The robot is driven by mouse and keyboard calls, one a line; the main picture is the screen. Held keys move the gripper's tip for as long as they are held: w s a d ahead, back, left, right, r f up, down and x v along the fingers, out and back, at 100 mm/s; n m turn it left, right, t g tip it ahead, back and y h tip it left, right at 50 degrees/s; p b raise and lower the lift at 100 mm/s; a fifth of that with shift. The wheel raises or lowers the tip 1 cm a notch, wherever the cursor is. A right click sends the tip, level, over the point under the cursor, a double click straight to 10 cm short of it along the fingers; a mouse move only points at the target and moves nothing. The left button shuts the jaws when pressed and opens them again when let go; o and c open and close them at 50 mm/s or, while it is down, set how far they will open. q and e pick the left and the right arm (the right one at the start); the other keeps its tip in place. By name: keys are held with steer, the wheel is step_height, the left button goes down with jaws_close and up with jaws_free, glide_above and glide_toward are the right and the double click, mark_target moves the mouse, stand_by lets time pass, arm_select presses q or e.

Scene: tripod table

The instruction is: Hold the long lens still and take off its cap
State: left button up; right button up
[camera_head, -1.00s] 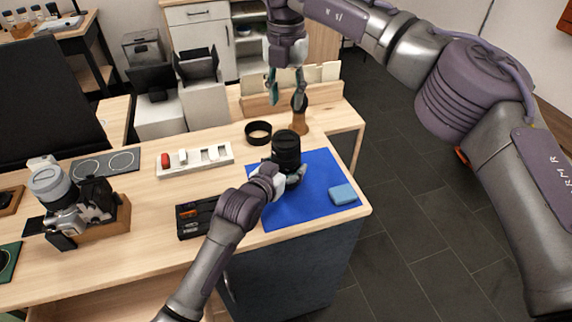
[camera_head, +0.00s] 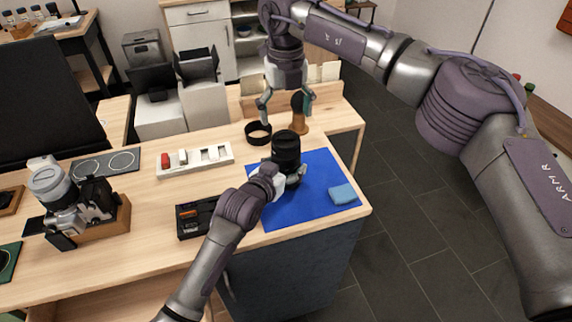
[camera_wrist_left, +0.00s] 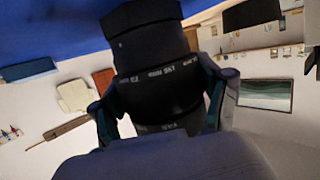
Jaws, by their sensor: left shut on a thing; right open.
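The long lens (camera_head: 286,158) is black and stands upright on the blue mat (camera_head: 318,172). The cap is not distinct from the dark top of the lens (camera_head: 286,138). My left gripper (camera_head: 286,181) is shut on the lens, low on its body. In the left wrist view its fingers (camera_wrist_left: 160,118) lie on both sides of the dark lens barrel (camera_wrist_left: 155,85), which carries white lettering. My right gripper (camera_head: 285,117) is open and empty, fingers pointing down, above and behind the lens in the picture and apart from it.
A black ring (camera_head: 258,133) and a brush with a wooden handle (camera_head: 299,120) stand behind the lens. A blue cloth or sponge (camera_head: 342,194) lies on the mat's right side. A white tray (camera_head: 195,160), a black case (camera_head: 196,217) and a camera on a stand (camera_head: 80,205) are to the left.

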mark_target(286, 138)
steer(key=shift+f, duration=2.9)
steer(key=c, duration=1.1)
steer(key=shift+c, duration=0.2)
steer(key=shift+r, duration=0.7)
steer(key=shift+r, duration=2.45)
